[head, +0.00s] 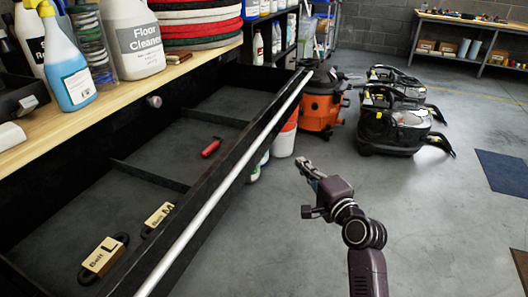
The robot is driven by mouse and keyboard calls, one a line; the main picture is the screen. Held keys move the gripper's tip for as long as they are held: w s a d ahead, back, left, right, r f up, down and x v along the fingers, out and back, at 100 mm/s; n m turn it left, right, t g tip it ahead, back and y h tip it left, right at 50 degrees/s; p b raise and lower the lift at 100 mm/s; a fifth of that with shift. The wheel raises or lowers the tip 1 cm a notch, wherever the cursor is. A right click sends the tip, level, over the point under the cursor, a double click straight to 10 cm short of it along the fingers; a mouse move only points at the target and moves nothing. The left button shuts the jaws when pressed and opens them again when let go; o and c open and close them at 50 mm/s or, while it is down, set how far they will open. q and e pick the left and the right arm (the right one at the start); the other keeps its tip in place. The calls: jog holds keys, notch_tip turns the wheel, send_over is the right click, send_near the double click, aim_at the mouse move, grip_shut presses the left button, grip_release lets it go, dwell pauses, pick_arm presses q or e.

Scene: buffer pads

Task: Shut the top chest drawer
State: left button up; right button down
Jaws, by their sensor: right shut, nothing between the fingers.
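The top chest drawer (234,168) is black with a long silver handle bar along its front edge, and it stands pulled out from under the wooden top. Inside lie a belt box marked L (103,257), a smaller belt box marked M (158,214) and a red tool (211,147). My right gripper (305,168) is shut and empty, in front of the drawer's front panel on its outer side. A gap shows between it and the handle bar in the picture; the exact distance is unclear. My left gripper is out of view.
The wooden top (112,96) carries spray bottles, a floor cleaner jug (132,38) and stacked pads (200,25). An orange vacuum (320,103) and black machines (392,122) stand beyond the drawer. The grey floor (445,205) to the right is mostly clear.

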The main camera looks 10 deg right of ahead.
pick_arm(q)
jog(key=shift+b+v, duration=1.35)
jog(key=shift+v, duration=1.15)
pick_arm(e)
jog(key=w+a+r, duration=0.1)
jog(key=w+a, duration=0.1)
jog(key=w, duration=0.4)
jog(key=w+a+r, duration=0.1)
jog(key=w+a, duration=0.2)
jog(key=w, duration=0.3)
jog(key=shift+r+t+y, duration=0.25)
jog(key=shift+t+y, duration=0.05)
jog(key=shift+t, duration=0.1)
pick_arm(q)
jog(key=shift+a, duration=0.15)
pick_arm(e)
jog(key=shift+w, duration=0.15)
